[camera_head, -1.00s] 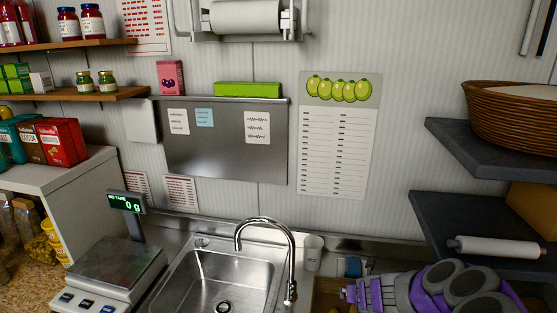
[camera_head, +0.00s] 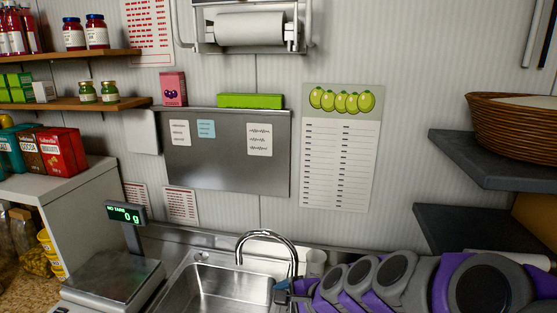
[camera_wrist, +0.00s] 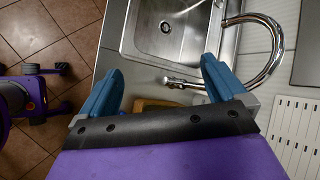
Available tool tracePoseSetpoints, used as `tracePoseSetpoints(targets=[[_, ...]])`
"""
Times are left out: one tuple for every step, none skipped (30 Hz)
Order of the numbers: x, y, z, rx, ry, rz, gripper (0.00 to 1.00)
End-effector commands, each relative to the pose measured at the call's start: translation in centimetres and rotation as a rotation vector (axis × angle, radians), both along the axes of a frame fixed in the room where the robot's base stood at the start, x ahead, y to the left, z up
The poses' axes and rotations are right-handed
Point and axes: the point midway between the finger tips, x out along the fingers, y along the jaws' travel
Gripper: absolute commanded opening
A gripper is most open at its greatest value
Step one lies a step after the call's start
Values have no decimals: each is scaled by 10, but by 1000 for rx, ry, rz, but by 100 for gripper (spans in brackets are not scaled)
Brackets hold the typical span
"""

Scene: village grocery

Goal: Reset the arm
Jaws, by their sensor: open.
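My gripper (camera_wrist: 160,92) is open in the wrist view, with its two blue fingers spread wide and nothing between them. It hangs above the counter at the near edge of the steel sink (camera_wrist: 165,35). In the head view my purple and grey arm reaches in from the lower right. The gripper's tip (camera_head: 283,291) shows small there, in front of the right part of the sink (camera_head: 195,290). The faucet (camera_head: 268,236) stands behind the sink, and the faucet also arches at the right of the wrist view (camera_wrist: 275,50).
A scale (camera_head: 115,275) stands left of the sink. Dark wall shelves (camera_head: 490,160) hold a basket (camera_head: 515,120) on the right, near my arm. A wooden thing (camera_wrist: 155,105) lies partly hidden below the gripper. Tiled floor (camera_wrist: 75,20) shows left of the counter.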

Motion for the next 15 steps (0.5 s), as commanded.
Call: tracePoseSetpoints(targets=[[-24,1,3,-73,-27,117,98],[-40,2,3,-114,-34,192,98],[-60,0,3,-173,-44,285,98],[-76,-2,1,-213,-47,356,98],[-91,-6,0,-256,-48,423,98],[-112,-12,-2,-310,-48,513,98],[-126,-17,-4,-351,-45,578,98],[-141,-24,-6,-389,-38,642,98],[-161,-33,-7,-439,-29,724,98],[-175,-42,-8,-477,-18,784,98],[-190,-50,-10,-508,-4,840,98],[-208,-61,-11,-549,14,910,98],[-221,-69,-12,-576,31,958,98],[-234,-76,-13,-596,51,1004,98],[-248,-86,-14,-623,74,1055,98]])
